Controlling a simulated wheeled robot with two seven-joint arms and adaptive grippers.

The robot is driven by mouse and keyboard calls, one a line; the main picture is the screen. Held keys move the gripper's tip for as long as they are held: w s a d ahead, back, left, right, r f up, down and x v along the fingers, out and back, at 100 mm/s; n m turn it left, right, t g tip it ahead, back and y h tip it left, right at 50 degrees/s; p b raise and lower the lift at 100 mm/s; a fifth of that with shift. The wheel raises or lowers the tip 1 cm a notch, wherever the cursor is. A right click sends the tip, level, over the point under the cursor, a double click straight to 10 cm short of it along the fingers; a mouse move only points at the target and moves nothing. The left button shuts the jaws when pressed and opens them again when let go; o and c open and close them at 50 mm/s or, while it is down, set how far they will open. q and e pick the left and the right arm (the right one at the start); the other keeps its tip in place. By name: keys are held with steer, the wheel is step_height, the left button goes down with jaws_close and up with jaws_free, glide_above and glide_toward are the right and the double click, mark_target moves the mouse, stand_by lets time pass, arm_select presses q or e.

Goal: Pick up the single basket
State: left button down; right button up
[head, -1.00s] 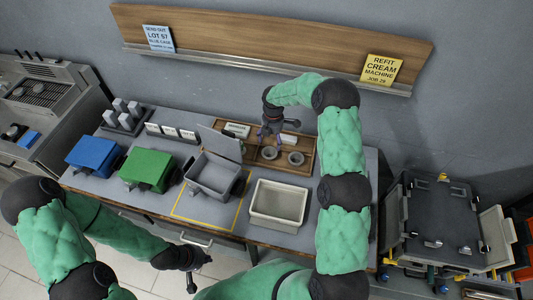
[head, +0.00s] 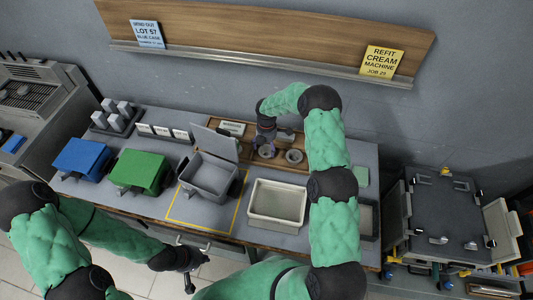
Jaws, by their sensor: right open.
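Two small round grey metal baskets sit in the wooden tray at the back of the bench. I cannot tell which is the single one. The left basket (head: 266,152) is partly hidden by my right gripper (head: 266,143). The right basket (head: 294,156) is in plain view. My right gripper is open and points down right over the left basket; whether it touches it is too small to tell. My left gripper (head: 194,270) hangs low in front of the bench, away from the baskets; its opening is unclear.
The wooden tray (head: 237,141) also holds small labelled parts. In front stand an open grey case (head: 210,174), a cream bin (head: 277,204), a green case (head: 138,170) and a blue case (head: 82,157). A yellow taped outline (head: 202,228) surrounds the grey case.

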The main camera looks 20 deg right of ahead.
mark_target(266, 150)
steer(key=shift+w+f, duration=0.1)
steer(key=shift+f, duration=1.75)
steer(key=c, duration=0.8)
steer(key=shift+r, duration=0.1)
